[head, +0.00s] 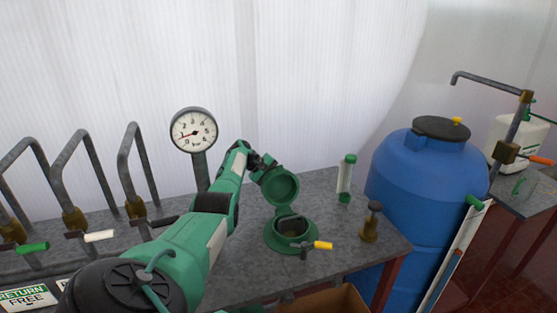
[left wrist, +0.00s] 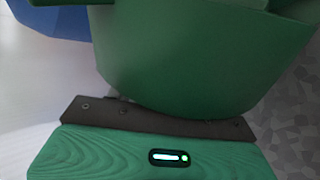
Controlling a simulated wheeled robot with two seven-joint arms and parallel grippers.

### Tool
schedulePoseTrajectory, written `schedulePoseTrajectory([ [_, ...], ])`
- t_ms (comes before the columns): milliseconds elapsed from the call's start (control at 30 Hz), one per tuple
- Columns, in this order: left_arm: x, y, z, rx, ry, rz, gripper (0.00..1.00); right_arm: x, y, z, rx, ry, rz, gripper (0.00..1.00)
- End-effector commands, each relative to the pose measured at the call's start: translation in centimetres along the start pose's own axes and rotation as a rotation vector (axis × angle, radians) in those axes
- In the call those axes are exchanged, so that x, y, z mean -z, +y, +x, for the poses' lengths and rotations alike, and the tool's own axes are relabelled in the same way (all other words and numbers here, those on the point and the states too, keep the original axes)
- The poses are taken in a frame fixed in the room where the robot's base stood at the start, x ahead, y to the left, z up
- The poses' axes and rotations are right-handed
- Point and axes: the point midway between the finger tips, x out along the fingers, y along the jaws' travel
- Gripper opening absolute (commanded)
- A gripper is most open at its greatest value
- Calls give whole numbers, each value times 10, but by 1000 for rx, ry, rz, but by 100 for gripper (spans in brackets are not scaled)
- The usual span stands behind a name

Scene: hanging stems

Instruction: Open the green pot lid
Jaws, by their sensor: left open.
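The green pot (head: 291,236) sits on the grey bench, right of the middle. Its round lid (head: 282,188) stands raised on the hinge at the back, its hollow inner side facing me, and the dark inside of the pot shows. My left gripper (head: 262,168) is at the upper left edge of the lid, partly hidden behind it. It is open; whether it touches the lid I cannot tell. In the left wrist view a large curved green surface, apparently the lid (left wrist: 190,60), fills the middle right in front of the gripper. My right gripper is not in view.
A yellow-handled valve (head: 322,245) stands at the pot's front. A green-capped clear tube (head: 346,180) and a brass fitting (head: 370,225) stand to its right. A blue barrel (head: 425,190) is farther right. A pressure gauge (head: 194,130) and bent pipes (head: 140,165) are left.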

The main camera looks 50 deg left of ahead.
Motion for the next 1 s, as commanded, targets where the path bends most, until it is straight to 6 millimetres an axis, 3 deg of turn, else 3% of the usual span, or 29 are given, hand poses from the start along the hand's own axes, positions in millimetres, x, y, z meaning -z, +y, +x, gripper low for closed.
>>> schedulePoseTrajectory([
  [233, -7, 21, -21, -2, 3, 4, 52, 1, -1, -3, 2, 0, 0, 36],
  [800, -38, 114, -113, -4, 1, 4, 52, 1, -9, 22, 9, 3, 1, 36],
  [1000, -45, 132, -131, -1, 0, 2, 52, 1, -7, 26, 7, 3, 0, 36],
])
